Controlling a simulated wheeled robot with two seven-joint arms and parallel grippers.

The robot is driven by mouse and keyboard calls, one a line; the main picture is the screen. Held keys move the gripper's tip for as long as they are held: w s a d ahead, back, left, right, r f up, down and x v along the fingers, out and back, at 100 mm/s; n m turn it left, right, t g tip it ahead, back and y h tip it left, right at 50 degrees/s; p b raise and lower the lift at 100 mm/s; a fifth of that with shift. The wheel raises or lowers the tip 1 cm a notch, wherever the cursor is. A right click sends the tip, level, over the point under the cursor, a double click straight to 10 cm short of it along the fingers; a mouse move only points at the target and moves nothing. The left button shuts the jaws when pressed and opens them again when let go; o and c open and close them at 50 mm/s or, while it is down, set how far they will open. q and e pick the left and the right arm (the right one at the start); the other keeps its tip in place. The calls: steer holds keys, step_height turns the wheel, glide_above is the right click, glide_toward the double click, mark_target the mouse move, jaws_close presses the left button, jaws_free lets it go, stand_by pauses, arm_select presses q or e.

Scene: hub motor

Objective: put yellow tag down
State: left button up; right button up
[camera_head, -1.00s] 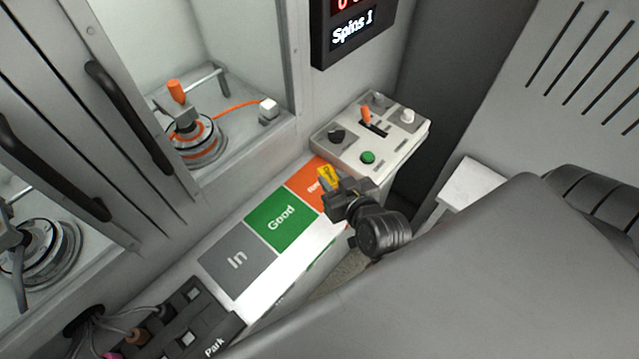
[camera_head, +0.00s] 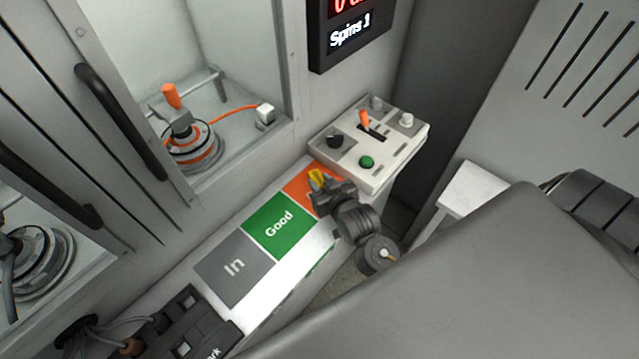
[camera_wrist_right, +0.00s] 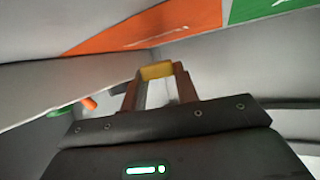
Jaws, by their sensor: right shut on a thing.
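The yellow tag (camera_head: 316,178) is between the fingertips of my right gripper (camera_head: 322,184), over the orange square (camera_head: 298,192) in the head view. In the right wrist view the yellow tag (camera_wrist_right: 157,71) spans the two fingers of my right gripper (camera_wrist_right: 160,80), which is shut on it. The orange square (camera_wrist_right: 150,28) shows beyond it there. I cannot tell whether the tag touches the surface. My left gripper is not in view.
The green Good square (camera_head: 278,226) and grey In square (camera_head: 234,268) lie beside the orange one. A control box (camera_head: 385,150) with knobs and an orange lever stands just behind. A dark Park rack (camera_head: 185,325) sits at the lower left.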

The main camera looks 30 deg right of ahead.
steer(key=shift+f, duration=0.1)
steer(key=shift+s+a+f, duration=0.15)
steer(key=shift+s+f, duration=0.1)
steer(key=shift+f, duration=0.3)
steer(key=o, duration=1)
steer(key=shift+s+f, duration=0.1)
steer(key=shift+f, duration=0.1)
steer(key=shift+a+r, duration=0.1)
steer(key=shift+r, duration=0.4)
steer(key=v, duration=1.1)
steer(key=shift+s+r, duration=0.2)
steer(key=shift+r, duration=0.35)
steer(key=shift+d, duration=0.2)
